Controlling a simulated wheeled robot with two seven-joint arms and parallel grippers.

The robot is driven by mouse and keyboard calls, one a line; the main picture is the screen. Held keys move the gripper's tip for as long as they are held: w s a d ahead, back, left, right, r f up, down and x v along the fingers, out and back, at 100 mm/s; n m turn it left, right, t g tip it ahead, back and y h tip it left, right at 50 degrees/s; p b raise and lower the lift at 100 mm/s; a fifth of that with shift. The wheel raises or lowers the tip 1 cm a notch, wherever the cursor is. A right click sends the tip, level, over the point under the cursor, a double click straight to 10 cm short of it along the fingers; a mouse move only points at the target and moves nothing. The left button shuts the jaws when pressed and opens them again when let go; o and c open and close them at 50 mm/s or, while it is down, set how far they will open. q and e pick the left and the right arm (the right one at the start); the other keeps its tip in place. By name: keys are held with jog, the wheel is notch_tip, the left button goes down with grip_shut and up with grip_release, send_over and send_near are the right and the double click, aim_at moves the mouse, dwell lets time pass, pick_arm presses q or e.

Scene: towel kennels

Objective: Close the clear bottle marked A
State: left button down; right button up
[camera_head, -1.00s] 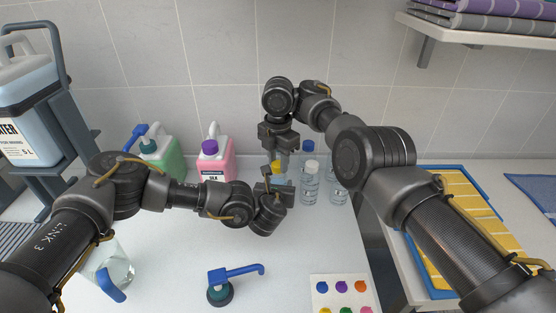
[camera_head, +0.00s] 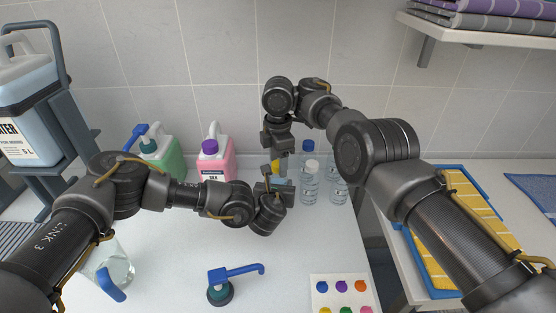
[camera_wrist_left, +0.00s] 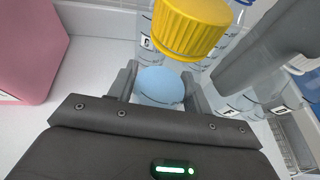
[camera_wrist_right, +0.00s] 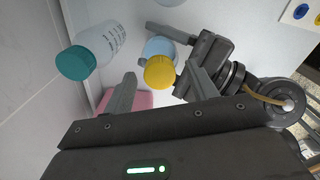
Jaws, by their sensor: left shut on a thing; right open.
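A yellow cap (camera_wrist_left: 192,25) shows above a pale blue rounded part (camera_wrist_left: 160,88), seemingly of the bottle, between my left gripper's fingers. My left gripper (camera_head: 273,184) is shut on this bottle near the table's middle. I see no letter A on it and cannot tell whether the cap is seated. My right gripper (camera_head: 281,166) is open above it, pointing down. In the right wrist view, the yellow cap (camera_wrist_right: 159,72) lies between the right gripper's open fingertips (camera_wrist_right: 161,80), with no clear contact.
Clear bottles (camera_head: 310,183) stand close on the right, with blue and white caps; a teal-capped bottle (camera_wrist_right: 76,63) shows in the right wrist view. Pink (camera_head: 216,165) and green (camera_head: 163,155) jugs stand behind. A blue-handled pump (camera_head: 221,290) and colour card (camera_head: 342,293) are in front.

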notch_tip(320, 180, up, 12)
dwell(0.6)
pick_arm(q)
jog(key=c, duration=0.6)
grip_release()
jog(key=shift+o, duration=0.2)
jog(key=shift+s, duration=0.1)
jog(key=v, duration=1)
jog(key=shift+s+r, duration=0.2)
jog(key=shift+s, duration=0.1)
pick_arm(e)
jog(key=shift+r, duration=0.15)
pick_arm(q)
jog(key=shift+a, duration=0.1)
